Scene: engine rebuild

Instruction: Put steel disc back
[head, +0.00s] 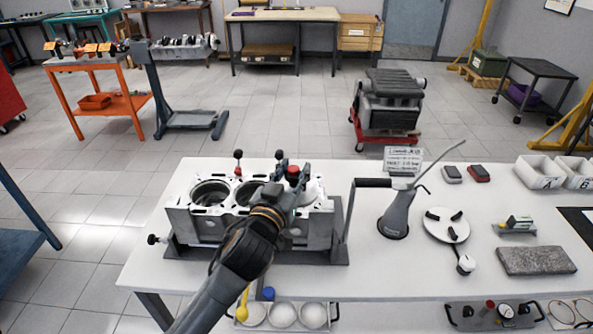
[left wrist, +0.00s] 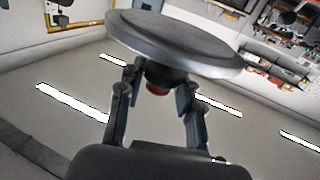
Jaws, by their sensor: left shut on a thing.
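My left gripper (head: 290,185) is over the right part of the grey engine block (head: 205,222), with its arm in front of the block. In the left wrist view my left gripper (left wrist: 155,95) is shut on the dark stem of the steel disc (left wrist: 180,42). The disc is round, grey and wide, beyond the fingertips. A red part shows between the fingers. In the head view a red knob shows at the gripper, and the gripper and arm hide much of the area around it. Whether the disc touches the block cannot be told. My right gripper is not in view.
The block stands on the white table (head: 330,275). To its right are a grey funnel-shaped can (head: 395,215), a round white plate (head: 440,232) with dark pads, and a grey stone slab (head: 537,261). Two white bins (head: 540,172) stand at the far right.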

